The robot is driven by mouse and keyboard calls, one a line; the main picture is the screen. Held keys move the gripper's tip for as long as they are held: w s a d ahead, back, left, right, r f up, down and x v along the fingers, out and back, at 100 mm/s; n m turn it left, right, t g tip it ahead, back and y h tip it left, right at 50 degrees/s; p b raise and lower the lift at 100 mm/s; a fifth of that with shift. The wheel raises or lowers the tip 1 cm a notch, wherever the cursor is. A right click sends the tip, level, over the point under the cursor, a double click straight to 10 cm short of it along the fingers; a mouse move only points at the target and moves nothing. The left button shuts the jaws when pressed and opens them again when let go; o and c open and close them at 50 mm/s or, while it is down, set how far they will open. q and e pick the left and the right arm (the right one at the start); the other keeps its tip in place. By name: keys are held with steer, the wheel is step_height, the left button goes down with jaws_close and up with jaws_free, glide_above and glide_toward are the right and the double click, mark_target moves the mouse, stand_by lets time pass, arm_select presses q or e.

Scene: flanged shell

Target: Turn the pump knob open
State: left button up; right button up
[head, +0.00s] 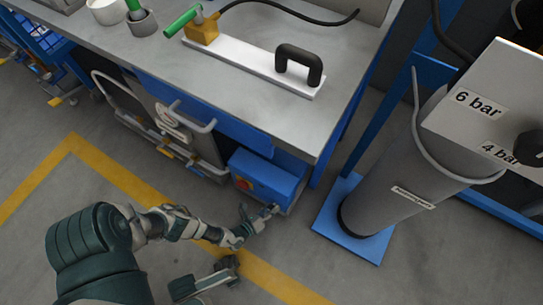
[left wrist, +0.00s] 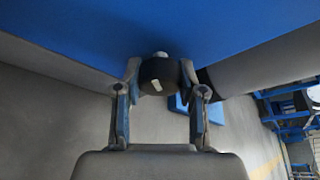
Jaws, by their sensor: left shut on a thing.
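The pump knob (left wrist: 158,75) is round and black with a short white mark, which slants in the left wrist view. It sits on a pale shaft at the edge of a blue surface (left wrist: 130,30). My left gripper (left wrist: 160,88) is shut on the knob, with one finger on each side of it. In the head view my left gripper (head: 260,216) reaches low to the front of the blue box (head: 265,178) under the bench; the knob is hard to make out there. My right gripper does not show clearly in either view.
The grey workbench (head: 230,90) overhangs above the blue box. On it lies a white bar (head: 250,66) with a black handle (head: 299,64). A large grey cylinder (head: 385,185) stands on a blue base (head: 350,235) to the right. The floor (head: 90,185) in front has yellow lines.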

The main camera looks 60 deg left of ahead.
arm_select(q)
steer(key=n, duration=0.1)
steer(key=n+t, duration=0.1)
steer(key=shift+s+a+f+n+h, duration=0.1)
steer(key=shift+a+n+h, duration=0.05)
steer(key=shift+n+h, duration=0.15)
steer(key=shift+n+t, duration=0.3)
steer(key=shift+s+a, duration=0.1)
steer(key=shift+a, duration=0.05)
stand_by(0.4)
steer(key=o, duration=1.1)
steer(key=shift+f, duration=0.1)
steer(key=shift+o, duration=0.2)
